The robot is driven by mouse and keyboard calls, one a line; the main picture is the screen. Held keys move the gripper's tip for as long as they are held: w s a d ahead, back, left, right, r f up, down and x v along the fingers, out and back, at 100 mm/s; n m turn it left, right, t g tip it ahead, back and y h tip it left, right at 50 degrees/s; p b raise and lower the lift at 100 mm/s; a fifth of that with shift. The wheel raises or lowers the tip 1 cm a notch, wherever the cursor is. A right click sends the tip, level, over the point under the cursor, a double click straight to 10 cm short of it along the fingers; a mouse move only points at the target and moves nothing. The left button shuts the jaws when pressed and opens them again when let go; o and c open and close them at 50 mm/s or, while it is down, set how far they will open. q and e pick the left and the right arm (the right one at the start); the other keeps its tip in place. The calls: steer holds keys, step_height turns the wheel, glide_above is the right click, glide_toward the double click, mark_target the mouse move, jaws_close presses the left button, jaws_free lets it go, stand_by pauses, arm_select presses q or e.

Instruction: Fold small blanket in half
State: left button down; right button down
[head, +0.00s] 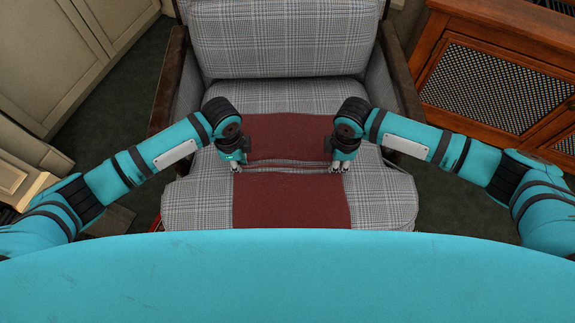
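The small blanket (290,203) is dark red and lies on the seat of a grey plaid armchair. Its near part reaches toward the front of the seat, and a far part (288,135) shows behind it. A thin grey plaid band crosses between the two red parts; I cannot tell whether it is seat or blanket. My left gripper (236,165) points down at the blanket's left edge, by this band. My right gripper (341,167) points down at the right edge, level with the left one. The fingertips are too small to tell whether they hold cloth.
The armchair (390,200) has a plaid back cushion (282,40) and dark wooden armrests at left (170,80) and right (400,75). A wooden cabinet (480,35) with mesh panels stands at right. Pale cabinets (60,60) stand at left. Bare seat shows on both sides of the blanket.

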arm_select(q)
steer(key=shift+s+a+f, duration=0.1)
steer(key=shift+s+f, duration=0.05)
arm_select(e)
steer(key=shift+s+f, duration=0.1)
